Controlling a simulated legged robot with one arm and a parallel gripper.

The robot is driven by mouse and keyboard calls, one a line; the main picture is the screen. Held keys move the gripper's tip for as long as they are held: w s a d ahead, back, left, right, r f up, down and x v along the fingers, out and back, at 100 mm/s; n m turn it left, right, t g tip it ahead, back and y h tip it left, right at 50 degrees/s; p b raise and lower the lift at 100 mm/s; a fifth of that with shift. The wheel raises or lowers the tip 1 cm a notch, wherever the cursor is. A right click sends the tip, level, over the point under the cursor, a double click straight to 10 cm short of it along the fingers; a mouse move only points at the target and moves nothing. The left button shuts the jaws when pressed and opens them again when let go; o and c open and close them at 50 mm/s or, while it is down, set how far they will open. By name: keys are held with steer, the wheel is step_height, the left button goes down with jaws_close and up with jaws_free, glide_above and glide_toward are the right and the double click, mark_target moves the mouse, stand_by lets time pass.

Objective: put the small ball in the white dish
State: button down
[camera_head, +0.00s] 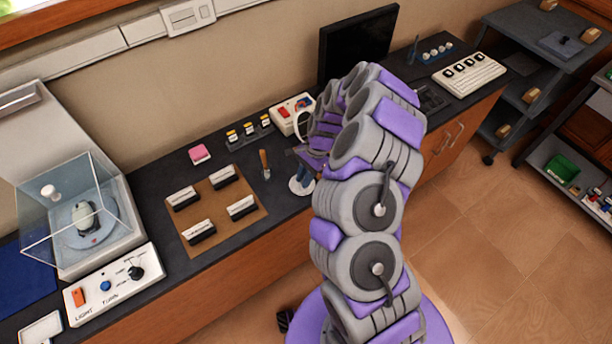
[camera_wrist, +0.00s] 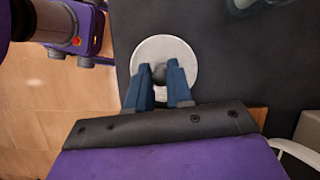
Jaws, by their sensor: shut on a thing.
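The small ball (camera_wrist: 158,74) is dark grey and sits between the blue fingertips of my gripper (camera_wrist: 159,68), which is shut on it. The white dish (camera_wrist: 182,53) is round and lies on the dark counter under the fingertips in the wrist view. The ball appears over the middle of the dish; I cannot tell whether it touches it. In the head view the dish (camera_head: 294,188) shows partly behind my gripper (camera_head: 300,179), near the counter's front edge. The ball cannot be made out there.
A wooden-handled tool (camera_head: 265,164) lies left of the dish, beside a brown board (camera_head: 216,211) with several dark-and-white blocks. A white box (camera_head: 291,114) with a red part stands behind. A pink block (camera_head: 199,153) lies further left. Bare counter surrounds the dish.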

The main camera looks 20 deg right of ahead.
steer(key=shift+a, duration=0.2)
steer(key=shift+a+f, duration=0.15)
stand_by(0.3)
steer(key=shift+a+p, duration=0.3)
steer(key=shift+d+f, duration=0.15)
steer(key=shift+d, duration=0.25)
stand_by(0.5)
steer(key=c, duration=0.6)
jaws_free()
steer(key=shift+o, duration=0.3)
steer(key=shift+r+p, duration=3)
steer(key=shift+r, duration=0.5)
